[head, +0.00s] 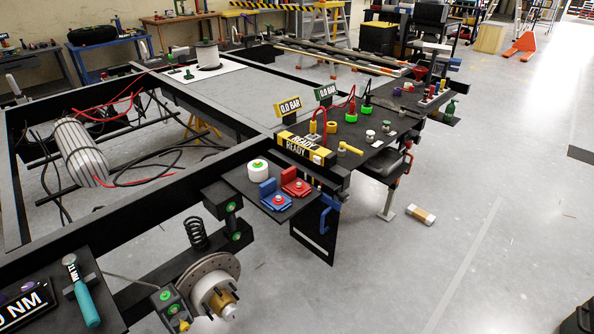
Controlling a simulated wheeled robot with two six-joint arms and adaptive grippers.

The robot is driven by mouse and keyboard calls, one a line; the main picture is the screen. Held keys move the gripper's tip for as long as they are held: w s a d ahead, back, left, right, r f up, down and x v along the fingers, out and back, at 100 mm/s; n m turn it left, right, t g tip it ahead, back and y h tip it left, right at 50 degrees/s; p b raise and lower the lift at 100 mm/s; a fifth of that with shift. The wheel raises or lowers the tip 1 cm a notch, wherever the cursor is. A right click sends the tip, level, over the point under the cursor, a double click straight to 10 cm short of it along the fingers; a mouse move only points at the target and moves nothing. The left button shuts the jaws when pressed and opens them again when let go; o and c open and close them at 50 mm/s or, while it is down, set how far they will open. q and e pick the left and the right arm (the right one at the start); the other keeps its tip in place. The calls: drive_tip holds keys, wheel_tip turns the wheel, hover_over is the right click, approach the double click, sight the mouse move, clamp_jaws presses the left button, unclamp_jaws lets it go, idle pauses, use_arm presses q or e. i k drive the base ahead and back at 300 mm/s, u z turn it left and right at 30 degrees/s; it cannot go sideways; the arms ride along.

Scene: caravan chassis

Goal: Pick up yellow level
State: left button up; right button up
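No spirit level can be made out for certain. A yellow-and-black bar marked READY (305,148) lies on the black chassis beam near the middle of the view. Just right of it, a small yellow lever-shaped handle (349,148) stands on the dark panel. I cannot tell which of these the task calls the yellow level. Neither of my grippers shows in the head view, and nothing touches either yellow thing.
A teal-handled tool (85,301) lies at lower left. A white-and-brown piece (420,215) lies on the floor. Floor at right is mostly clear.

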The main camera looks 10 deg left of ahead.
sight(303, 147)
drive_tip(key=z, duration=1.1)
drive_tip(key=i, duration=1.2)
drive_tip(key=u, duration=0.6)
drive_tip(key=i, duration=0.75)
drive_tip(key=u, duration=0.8)
